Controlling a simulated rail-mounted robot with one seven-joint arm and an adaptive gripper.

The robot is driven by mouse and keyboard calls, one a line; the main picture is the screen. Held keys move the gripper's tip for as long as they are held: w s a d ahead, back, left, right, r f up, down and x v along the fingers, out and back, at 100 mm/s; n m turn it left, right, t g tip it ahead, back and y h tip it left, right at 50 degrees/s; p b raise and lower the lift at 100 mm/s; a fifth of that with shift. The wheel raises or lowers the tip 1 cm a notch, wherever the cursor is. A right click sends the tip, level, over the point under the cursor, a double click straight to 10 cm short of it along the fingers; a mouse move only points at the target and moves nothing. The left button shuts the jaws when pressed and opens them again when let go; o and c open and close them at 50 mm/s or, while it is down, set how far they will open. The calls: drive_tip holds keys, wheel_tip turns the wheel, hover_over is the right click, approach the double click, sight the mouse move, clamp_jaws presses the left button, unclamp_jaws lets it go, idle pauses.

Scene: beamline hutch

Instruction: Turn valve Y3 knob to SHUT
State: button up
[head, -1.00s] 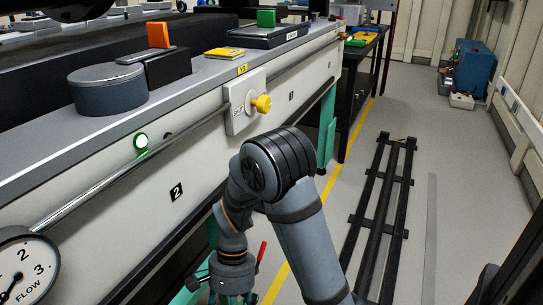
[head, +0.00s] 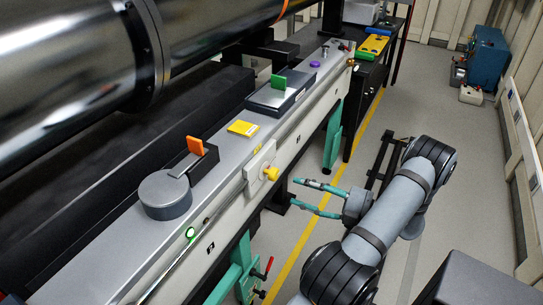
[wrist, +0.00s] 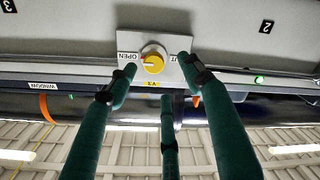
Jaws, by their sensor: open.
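The yellow valve knob (head: 271,174) sticks out from a pale plate (head: 258,163) on the bench's front panel. In the wrist view, upside down, the knob (wrist: 152,63) sits on its plate, with OPEN to its left and a partly hidden label ending in UT to its right. A yellow tag reading Y3 (wrist: 153,85) is on the plate. My gripper (head: 295,192) is open, its green fingers pointing at the knob with a small gap. In the wrist view my gripper (wrist: 158,72) has fingers spread around the knob's outline. I cannot tell the knob's setting.
A green lit button (head: 190,232) and a long rail lie left of the plate. An orange-tabbed block (head: 195,146), a grey cylinder (head: 165,196) and a yellow pad (head: 243,128) stand on the bench top.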

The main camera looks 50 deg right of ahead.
sight(277, 176)
drive_tip(key=shift+m+h, duration=0.5)
drive_tip(key=w, duration=0.9)
drive_tip(key=shift+w+a+r, duration=0.3)
drive_tip(key=shift+w, duration=0.05)
drive_tip(key=shift+c, duration=0.3)
drive_tip(key=shift+s+a, duration=0.1)
drive_tip(key=c, duration=1.1)
drive_tip(key=shift+o, duration=0.2)
